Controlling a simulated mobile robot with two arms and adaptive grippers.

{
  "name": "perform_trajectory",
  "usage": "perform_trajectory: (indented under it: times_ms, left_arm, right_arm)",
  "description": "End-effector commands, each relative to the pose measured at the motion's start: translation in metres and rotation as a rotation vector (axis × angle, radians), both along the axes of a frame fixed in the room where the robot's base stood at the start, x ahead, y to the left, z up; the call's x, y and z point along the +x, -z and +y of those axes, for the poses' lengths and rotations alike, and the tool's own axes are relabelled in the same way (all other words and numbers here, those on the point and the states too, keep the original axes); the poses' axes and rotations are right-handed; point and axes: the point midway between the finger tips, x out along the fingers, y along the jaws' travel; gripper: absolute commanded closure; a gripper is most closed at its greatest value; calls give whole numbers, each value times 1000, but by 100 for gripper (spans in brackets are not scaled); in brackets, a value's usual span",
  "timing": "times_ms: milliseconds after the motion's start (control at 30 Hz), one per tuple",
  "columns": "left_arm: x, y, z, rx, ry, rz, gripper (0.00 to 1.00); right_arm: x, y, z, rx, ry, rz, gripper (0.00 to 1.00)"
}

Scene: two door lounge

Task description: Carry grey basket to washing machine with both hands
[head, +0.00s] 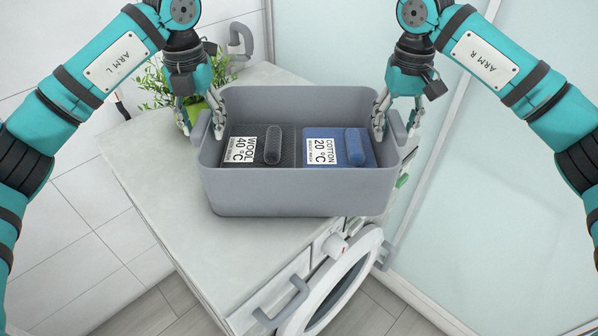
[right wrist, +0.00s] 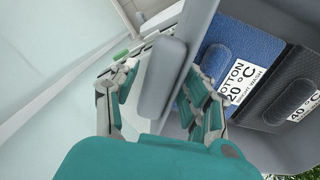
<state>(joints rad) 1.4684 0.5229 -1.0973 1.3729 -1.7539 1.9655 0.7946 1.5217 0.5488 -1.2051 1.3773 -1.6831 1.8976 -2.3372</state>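The grey basket (head: 290,192) appears to rest upright on the pale top (head: 160,165) of the unit that holds the washing machine (head: 338,285). Inside it lie a dark grey pack labelled wool 40 °C (head: 289,146) and a blue pack labelled cotton 20 °C (head: 345,133). My left gripper (head: 199,118) straddles the left handle, one finger inside the basket and one outside. My right gripper (head: 397,117) straddles the right handle likewise. In the right wrist view, its fingers (right wrist: 160,100) stand apart on both sides of the grey handle (right wrist: 165,75), with a gap on the outer side.
A green plant (head: 155,88) stands behind the left gripper. A grey tap-like fitting (head: 241,42) is at the back. Frosted glass panels (head: 500,190) rise at the right. A grey bar handle (head: 285,305) juts from the front. Bare top lies left of the basket.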

Motion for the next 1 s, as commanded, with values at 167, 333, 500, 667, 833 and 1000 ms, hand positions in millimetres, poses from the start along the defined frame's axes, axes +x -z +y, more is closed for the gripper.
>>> perform_trajectory:
  times_ms: [167,333,500,667,833,1000]
  left_arm:
    - [0,-1,-1,-1,2,0,43]
    - [0,-2,-1,-2,2,-1,43]
    - [1,-21,-1,-3,2,-3,43]
    - [1,-56,-1,-1,1,-7,43]
    - [1,-90,-1,0,1,-6,43]
    - [0,-112,-1,0,0,-2,43]
  right_arm:
    - [0,-1,1,1,-1,0,43]
    - [0,-1,1,2,-2,-1,43]
    - [0,-1,1,2,-2,-1,43]
    - [0,-1,1,2,-2,-1,43]
    - [0,-1,1,2,-2,-1,43]
    - [0,-1,1,2,-2,-1,43]
